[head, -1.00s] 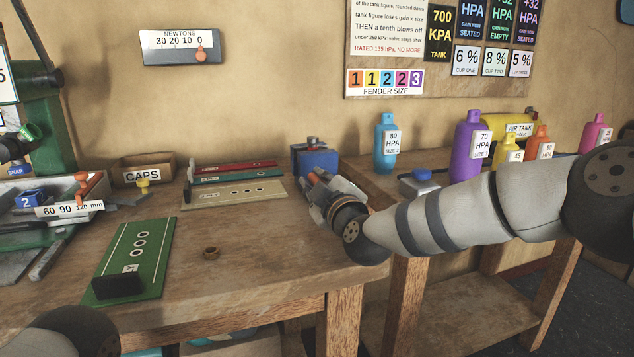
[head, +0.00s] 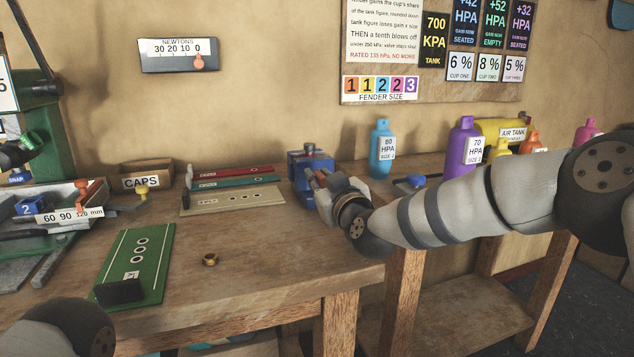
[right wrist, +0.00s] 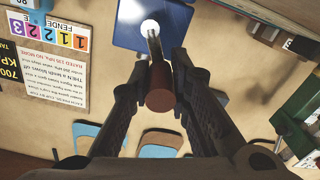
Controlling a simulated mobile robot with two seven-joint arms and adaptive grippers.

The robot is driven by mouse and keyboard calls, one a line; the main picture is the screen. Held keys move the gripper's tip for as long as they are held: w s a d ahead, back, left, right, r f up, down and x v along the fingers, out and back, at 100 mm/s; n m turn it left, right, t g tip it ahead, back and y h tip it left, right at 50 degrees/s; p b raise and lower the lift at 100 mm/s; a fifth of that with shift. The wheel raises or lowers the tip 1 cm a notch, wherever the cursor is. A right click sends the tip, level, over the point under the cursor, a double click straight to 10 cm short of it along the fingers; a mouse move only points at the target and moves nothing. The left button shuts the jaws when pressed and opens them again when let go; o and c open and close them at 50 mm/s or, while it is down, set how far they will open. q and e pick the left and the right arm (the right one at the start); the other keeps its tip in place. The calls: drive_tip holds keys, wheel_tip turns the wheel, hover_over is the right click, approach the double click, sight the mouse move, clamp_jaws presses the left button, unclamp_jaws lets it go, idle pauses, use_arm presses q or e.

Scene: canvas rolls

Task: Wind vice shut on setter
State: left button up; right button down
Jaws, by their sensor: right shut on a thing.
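The blue vice (head: 312,160) stands at the right back of the wooden bench. In the right wrist view its blue body (right wrist: 150,22) is at the top, with a metal rod running from it to a reddish-brown rounded handle end (right wrist: 160,100). My right gripper (head: 319,180) is at the near side of the vice, its fingers on either side of the handle and shut on it. The fingers and wrist hide much of the vice, so its jaw gap does not show. I cannot make out a setter in it.
A small brass ring (head: 210,259) and a green board (head: 150,250) lie on the bench. A cream board (head: 232,200) lies left of the vice, by the CAPS box (head: 143,178). Bottles, including a blue one (head: 382,150), stand on the table to the right.

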drive_tip(key=shift+w+d+r+m, duration=0.15)
drive_tip(key=shift+d+m, duration=0.25)
drive_tip(key=shift+m, duration=0.75)
drive_tip(key=shift+w+d+m, duration=0.1)
drive_tip(key=shift+d+m, duration=0.25)
drive_tip(key=shift+m, duration=0.8)
drive_tip(key=c, duration=1.5)
unclamp_jaws()
drive_tip(key=shift+d, duration=0.1)
drive_tip(key=v, duration=1.2)
